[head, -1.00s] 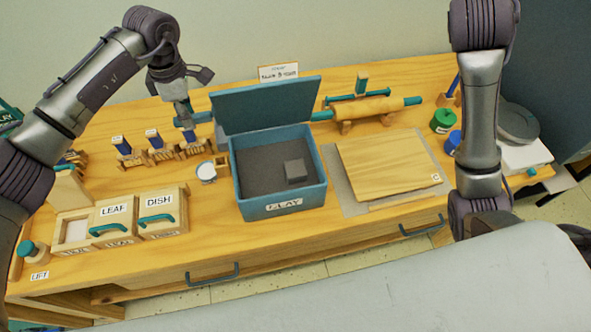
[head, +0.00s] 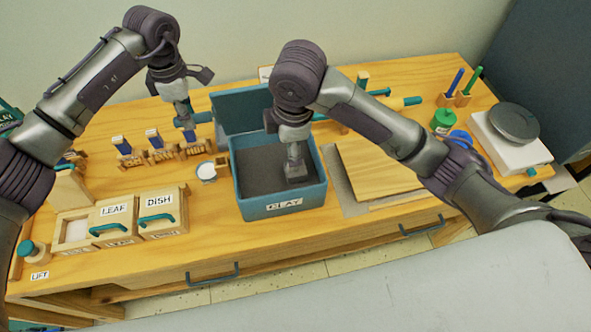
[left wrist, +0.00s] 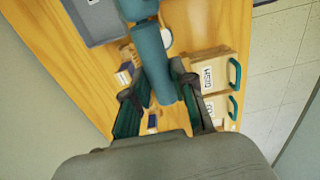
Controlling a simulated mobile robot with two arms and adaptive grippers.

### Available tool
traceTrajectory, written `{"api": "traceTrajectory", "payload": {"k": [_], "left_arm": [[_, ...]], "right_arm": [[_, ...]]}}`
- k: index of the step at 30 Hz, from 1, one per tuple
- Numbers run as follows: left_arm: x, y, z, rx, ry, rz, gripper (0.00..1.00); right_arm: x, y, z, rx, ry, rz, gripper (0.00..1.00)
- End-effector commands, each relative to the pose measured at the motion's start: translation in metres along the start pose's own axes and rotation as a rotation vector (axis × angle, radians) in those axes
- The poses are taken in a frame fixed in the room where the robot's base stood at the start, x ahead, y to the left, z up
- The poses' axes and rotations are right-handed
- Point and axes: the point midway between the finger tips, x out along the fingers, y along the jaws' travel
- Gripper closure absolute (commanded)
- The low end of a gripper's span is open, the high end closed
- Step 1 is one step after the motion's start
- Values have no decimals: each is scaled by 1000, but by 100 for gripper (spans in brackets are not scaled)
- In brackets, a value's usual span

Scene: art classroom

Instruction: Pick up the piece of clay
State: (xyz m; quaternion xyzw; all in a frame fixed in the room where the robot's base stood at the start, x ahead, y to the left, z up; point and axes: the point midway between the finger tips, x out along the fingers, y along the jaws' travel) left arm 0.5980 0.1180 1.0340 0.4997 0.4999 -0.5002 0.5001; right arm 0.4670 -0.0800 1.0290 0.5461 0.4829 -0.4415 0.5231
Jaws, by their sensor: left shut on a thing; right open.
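The clay box (head: 250,209) is a blue-teal box labelled CLAY, with its lid (head: 236,115) raised at the back. My left gripper (head: 187,120) is shut on the teal lid handle; the left wrist view shows the handle (left wrist: 158,65) between the fingers (left wrist: 160,105). My right gripper (head: 295,170) is open and reaches down into the box, at the spot of the grey piece of clay. The gripper mostly hides the clay, so I cannot tell whether they touch.
LEAF and DISH boxes (head: 160,205) stand left of the clay box, with a small white cup (head: 206,172) between. A wooden board (head: 375,165) lies to the right under my right arm. A scale (head: 515,140) and a green jar (head: 443,120) stand further right.

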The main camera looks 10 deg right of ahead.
Motion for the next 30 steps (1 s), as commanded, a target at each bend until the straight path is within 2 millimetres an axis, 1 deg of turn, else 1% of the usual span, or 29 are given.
{"api": "traceTrajectory", "payload": {"k": [1, 3, 6, 9, 11, 13, 18, 21, 27, 30], "left_arm": [[0, 0, -1, -1, 2, 1, 100], [0, 0, -1, -1, 2, 1, 100], [0, 0, -1, -1, 3, 1, 100], [0, 0, -1, -1, 3, 0, 100], [0, 0, -1, -1, 3, 0, 100], [0, 0, -1, -1, 3, 0, 100], [0, 0, -1, -1, 3, 1, 100], [0, 0, -1, -1, 3, 1, 100], [0, 0, -1, -1, 3, 1, 100], [0, 0, -1, -1, 3, 1, 100]], "right_arm": [[7, 9, 6, 5, -21, -32, 17], [15, 18, 12, 7, -38, -71, 17], [23, 28, 20, 12, -56, -114, 17], [28, 33, 25, 16, -63, -137, 17], [33, 34, 27, 18, -66, -146, 17], [42, 33, 28, 19, -67, -150, 17], [72, 28, 30, 19, -67, -150, 17], [86, 26, 31, 20, -65, -149, 17], [100, 24, 32, 18, -65, -146, 17], [113, 19, 33, 18, -66, -149, 17]]}}
